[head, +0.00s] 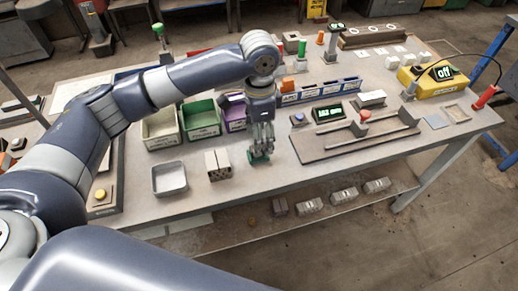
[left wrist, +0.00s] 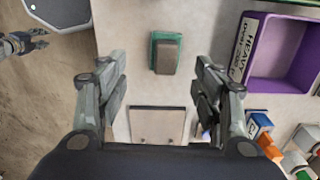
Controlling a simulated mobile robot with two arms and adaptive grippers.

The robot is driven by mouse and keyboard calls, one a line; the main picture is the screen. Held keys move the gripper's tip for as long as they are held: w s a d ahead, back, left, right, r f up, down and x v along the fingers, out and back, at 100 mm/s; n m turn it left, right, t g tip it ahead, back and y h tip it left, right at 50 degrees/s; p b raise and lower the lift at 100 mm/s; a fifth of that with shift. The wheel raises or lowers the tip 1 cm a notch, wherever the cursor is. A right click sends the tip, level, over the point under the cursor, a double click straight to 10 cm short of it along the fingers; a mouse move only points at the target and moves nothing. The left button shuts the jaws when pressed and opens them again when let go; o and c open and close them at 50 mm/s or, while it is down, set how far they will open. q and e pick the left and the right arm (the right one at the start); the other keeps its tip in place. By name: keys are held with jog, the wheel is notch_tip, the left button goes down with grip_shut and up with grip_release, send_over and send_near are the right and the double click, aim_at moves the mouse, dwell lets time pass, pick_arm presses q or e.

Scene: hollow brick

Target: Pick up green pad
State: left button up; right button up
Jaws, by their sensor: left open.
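The green pad (left wrist: 153,50) lies on the table, with a grey-brown block on top of it. In the left wrist view it is ahead of and between my open left fingers, apart from both. In the head view the green pad (head: 257,160) shows just under my left gripper (head: 262,146), partly hidden by the fingers. My left gripper also shows in the left wrist view (left wrist: 160,95), with nothing between its fingers. A dark gripper, seemingly my right one (left wrist: 22,43), shows small at the left edge of that view; its opening is unclear.
White, green and purple bins (head: 234,112) stand behind. A long brown board (head: 315,150) lies to the right. The table's front edge is close by.

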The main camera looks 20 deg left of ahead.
pick_arm(q)
jog(key=shift+f, duration=0.95)
jog(key=shift+w+f, duration=0.15)
jog(key=shift+f, duration=0.15)
jog(key=f, duration=0.1)
jog(key=f+p, duration=0.1)
jog(key=f, duration=0.2)
jog(key=shift+w+d+f, duration=0.1)
jog(key=shift+w+f, duration=0.1)
jog(key=shift+w, duration=0.15)
jog(key=shift+f, duration=0.3)
jog(key=shift+c, duration=0.8)
jog(key=c, duration=1)
pick_arm(e)
jog(key=shift+s+d+r, duration=0.25)
jog(key=shift+d+r, duration=0.15)
jog(key=shift+r, duration=0.25)
